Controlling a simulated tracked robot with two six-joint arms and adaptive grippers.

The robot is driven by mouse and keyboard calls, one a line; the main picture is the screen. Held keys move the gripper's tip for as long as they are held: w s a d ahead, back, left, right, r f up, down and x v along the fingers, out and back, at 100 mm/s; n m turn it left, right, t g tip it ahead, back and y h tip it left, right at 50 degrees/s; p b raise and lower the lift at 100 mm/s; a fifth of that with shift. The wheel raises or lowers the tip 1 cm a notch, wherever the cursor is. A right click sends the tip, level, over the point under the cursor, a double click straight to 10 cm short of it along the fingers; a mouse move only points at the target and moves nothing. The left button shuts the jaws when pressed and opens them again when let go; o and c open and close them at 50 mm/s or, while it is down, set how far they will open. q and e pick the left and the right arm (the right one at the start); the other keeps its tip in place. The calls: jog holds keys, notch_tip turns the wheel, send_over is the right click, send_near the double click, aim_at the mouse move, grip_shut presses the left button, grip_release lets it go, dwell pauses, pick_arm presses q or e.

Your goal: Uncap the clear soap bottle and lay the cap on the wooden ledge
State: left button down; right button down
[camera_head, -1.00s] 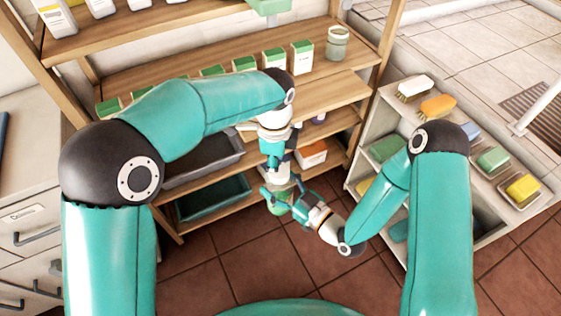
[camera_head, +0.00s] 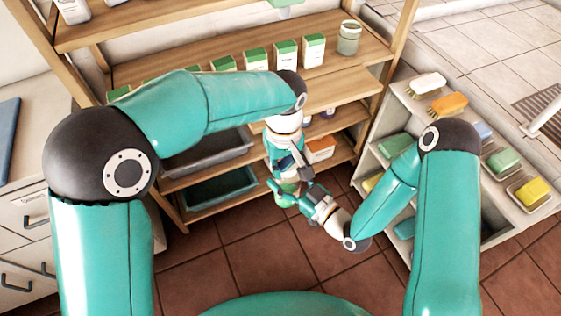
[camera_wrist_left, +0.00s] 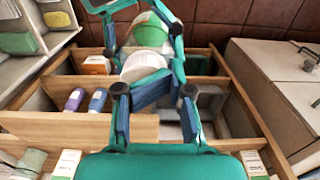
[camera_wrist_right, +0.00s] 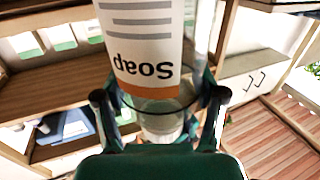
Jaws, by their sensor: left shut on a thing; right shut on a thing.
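The clear soap bottle (camera_wrist_right: 150,45) fills the upper middle of the right wrist view, its "Soap" label upside down there. My right gripper (camera_wrist_right: 160,108) is shut on it; in the head view this gripper (camera_head: 300,196) is low in front of the shelves. My left gripper (camera_head: 288,172) points down just above it. In the left wrist view my left gripper (camera_wrist_left: 150,95) is shut on the round white cap (camera_wrist_left: 143,67). The bottle's green part (camera_wrist_left: 150,34) shows just beyond the cap. Whether the cap is still seated on the bottle is unclear.
The wooden ledge (camera_head: 330,92) is bare in front of several green-topped boxes (camera_head: 256,58) and a glass jar (camera_head: 348,38). A white side shelf (camera_head: 405,105) with brushes and soaps stands at right.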

pick_arm(q)
jog(key=n, duration=0.4)
jog(key=shift+s+d, duration=0.1)
jog(key=shift+d, duration=0.2)
dwell(0.5)
jog(key=c, duration=0.9)
grip_release()
jog(key=shift+r, duration=0.1)
